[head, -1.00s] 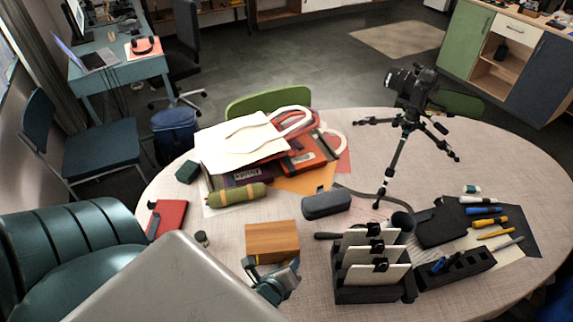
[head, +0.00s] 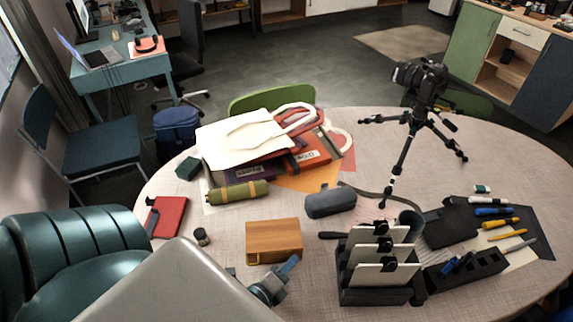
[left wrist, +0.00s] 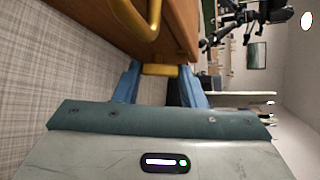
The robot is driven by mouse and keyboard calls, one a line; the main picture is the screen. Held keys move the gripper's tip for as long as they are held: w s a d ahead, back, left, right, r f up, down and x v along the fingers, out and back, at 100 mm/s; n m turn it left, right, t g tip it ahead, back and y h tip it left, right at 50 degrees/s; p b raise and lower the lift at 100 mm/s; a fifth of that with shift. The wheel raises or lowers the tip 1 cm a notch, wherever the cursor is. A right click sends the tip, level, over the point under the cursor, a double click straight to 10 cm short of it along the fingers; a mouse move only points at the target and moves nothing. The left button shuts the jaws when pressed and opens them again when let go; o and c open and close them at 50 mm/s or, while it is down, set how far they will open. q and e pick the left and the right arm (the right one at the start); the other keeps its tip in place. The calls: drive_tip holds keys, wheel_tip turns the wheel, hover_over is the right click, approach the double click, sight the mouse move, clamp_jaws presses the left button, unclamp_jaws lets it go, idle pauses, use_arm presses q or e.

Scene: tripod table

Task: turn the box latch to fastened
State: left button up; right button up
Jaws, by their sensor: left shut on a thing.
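The wooden box (head: 273,238) stands on the round table at the near middle. In the left wrist view its wooden side (left wrist: 175,30) fills the top. A short brass piece, the latch (left wrist: 158,69), sticks out from the box between the blue fingers of my left gripper (left wrist: 157,75). My left gripper also shows in the head view (head: 289,264) at the box's near right edge, shut on the latch. A curved brass handle (left wrist: 150,22) is on the box above it. The latch is hidden in the head view, and its fastened state cannot be told. My right gripper is out of view.
A black holder with upright white cards (head: 378,268) stands close to the right of the box. A grey case (head: 330,202) and a green roll (head: 238,193) lie behind it. A small dark jar (head: 201,236) stands to its left. The tripod with camera (head: 412,130) stands further back.

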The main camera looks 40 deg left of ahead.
use_arm(q)
drive_tip(key=o, duration=0.7)
drive_tip(key=shift+s, duration=0.15)
drive_tip(key=b+v, duration=0.4)
drive_tip(key=v, duration=0.5)
drive_tip(key=shift+s+f, duration=0.1)
drive_tip(key=shift+s, duration=0.2)
drive_tip(key=shift+s+d, duration=0.1)
drive_tip(key=shift+s, duration=0.1)
drive_tip(key=shift+s+r, duration=0.25)
drive_tip(key=shift+r, duration=0.1)
